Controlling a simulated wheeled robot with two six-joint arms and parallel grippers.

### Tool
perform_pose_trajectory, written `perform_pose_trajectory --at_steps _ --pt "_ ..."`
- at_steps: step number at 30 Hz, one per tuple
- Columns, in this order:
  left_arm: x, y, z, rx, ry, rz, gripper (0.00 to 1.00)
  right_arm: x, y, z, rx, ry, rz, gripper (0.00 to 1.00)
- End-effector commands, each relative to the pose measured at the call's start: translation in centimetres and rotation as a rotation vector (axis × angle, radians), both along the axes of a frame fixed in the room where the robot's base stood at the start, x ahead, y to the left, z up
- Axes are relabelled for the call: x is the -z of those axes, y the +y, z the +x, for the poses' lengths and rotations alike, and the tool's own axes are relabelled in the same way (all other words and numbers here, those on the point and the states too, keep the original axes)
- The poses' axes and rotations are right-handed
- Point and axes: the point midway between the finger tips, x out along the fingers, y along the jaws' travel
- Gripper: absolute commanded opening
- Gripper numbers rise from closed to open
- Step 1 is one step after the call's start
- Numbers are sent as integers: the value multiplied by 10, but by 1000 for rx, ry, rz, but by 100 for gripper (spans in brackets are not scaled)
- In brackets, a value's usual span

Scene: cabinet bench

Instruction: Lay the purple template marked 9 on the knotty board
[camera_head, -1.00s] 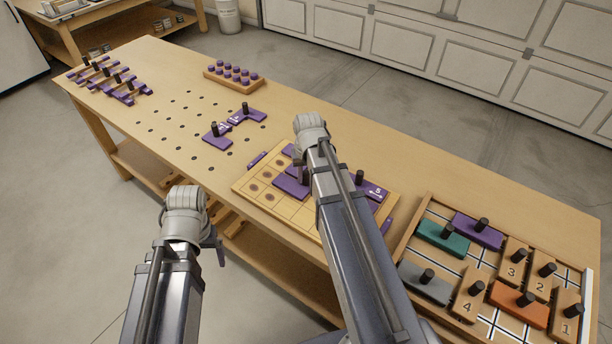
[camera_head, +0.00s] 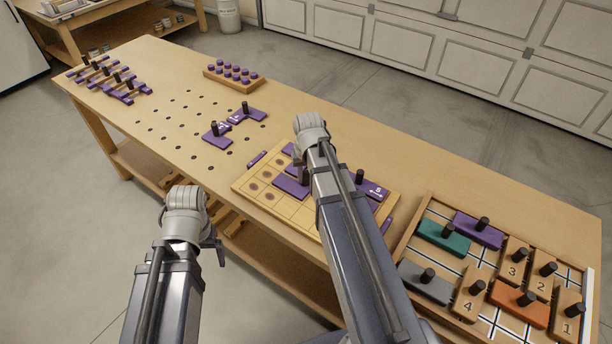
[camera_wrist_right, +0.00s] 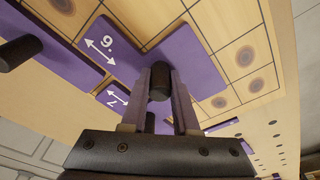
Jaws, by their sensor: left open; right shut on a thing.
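The knotty board (camera_head: 258,203) is a pale gridded panel with brown knots, in the middle of the bench. My right gripper (camera_wrist_right: 160,84) is shut on the black knob of a purple template (camera_wrist_right: 199,66) whose mark reads as 9, upside down in the right wrist view. The template is over the board, touching or very close; I cannot tell which. In the head view my right arm partly hides it. A template marked 7 (camera_wrist_right: 114,97) is beside it, and one marked 5 (camera_head: 376,191) lies on the board's right part. My left gripper (camera_head: 212,246) is open and empty, off the bench's front edge.
Two purple templates (camera_head: 216,138) stand among the bench holes left of the board. A peg block (camera_head: 233,80) is at the back, and a purple rack (camera_head: 110,80) at the far left. A tray (camera_head: 405,243) of knobbed tiles fills the right end.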

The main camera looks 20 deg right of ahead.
Motion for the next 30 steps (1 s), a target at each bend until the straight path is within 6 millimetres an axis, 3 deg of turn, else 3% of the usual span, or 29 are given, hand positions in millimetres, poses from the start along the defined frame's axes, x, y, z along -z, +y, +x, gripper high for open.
perform_pose_trajectory --at_steps 3,4,12,18,24,30 --pt "0 0 0 0 0 0 88 0 0 0 0 0 0 0" --pt "0 0 0 0 0 0 88 0 0 0 0 0 0 32" --pt "0 0 0 0 0 0 88 0 0 0 0 0 0 62" --pt "0 0 0 0 0 0 88 0 0 0 0 0 0 65" --pt "0 0 0 0 0 0 88 0 0 0 0 0 0 87" --pt "0 0 0 0 0 0 88 0 0 0 0 0 0 88"
